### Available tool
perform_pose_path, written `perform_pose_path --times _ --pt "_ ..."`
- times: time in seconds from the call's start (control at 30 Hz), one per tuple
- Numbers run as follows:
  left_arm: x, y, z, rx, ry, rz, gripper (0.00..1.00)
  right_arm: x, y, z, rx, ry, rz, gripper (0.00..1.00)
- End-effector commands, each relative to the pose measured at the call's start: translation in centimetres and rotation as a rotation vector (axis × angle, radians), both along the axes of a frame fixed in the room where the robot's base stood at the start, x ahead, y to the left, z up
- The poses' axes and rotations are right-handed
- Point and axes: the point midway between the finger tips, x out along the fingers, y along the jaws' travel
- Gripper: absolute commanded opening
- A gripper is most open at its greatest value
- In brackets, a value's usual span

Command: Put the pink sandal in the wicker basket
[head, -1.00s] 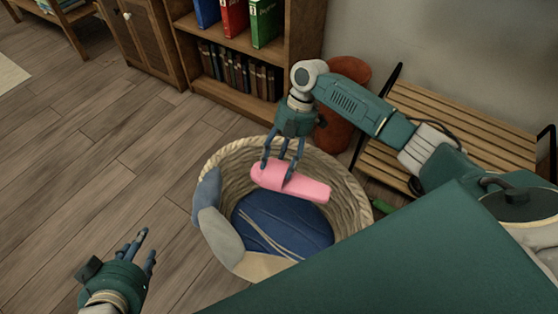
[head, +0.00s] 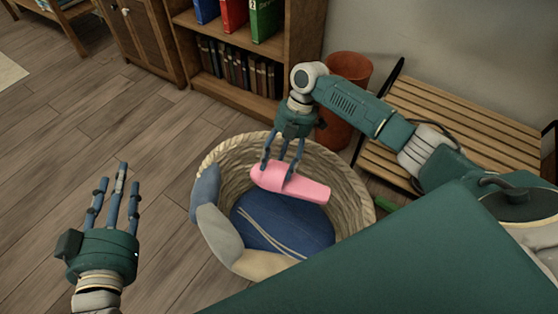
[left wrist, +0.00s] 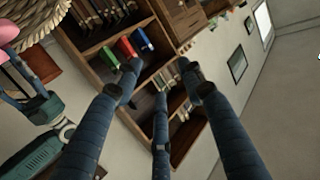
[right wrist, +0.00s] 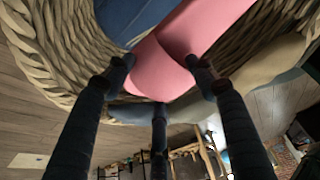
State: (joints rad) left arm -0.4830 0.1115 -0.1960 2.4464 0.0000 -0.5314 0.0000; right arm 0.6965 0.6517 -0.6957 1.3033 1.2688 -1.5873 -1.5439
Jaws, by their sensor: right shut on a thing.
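The pink sandal (head: 302,188) is held by my right gripper (head: 283,170), whose fingers are shut on it. It is over the opening of the wicker basket (head: 348,190); I cannot tell whether it touches what is inside. In the right wrist view the sandal (right wrist: 195,50) lies between the fingers, with the basket's woven wall (right wrist: 70,50) around it.
The basket holds dark blue cloth (head: 285,225), and grey-blue and beige cloth hangs over its left rim. Behind are a bookshelf (head: 235,98), a terracotta pot (head: 345,115) and a slatted bench (head: 440,95). The wooden floor at left is clear.

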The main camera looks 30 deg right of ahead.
Motion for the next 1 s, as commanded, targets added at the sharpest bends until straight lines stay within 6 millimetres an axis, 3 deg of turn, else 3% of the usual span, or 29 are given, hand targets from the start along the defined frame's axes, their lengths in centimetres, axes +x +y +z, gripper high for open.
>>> perform_pose_path --times 0.6,1.0 --pt "0.2 -1.1 8.2 -0.092 -0.358 -0.022 0.4 0.0 0.0 -3.1 0.001 0.001 -0.001 0.04" --pt "-0.4 -1.3 10.6 -0.12 -0.457 -0.028 0.4 0.0 0.0 -3.8 0.001 0.001 -0.001 0.04"
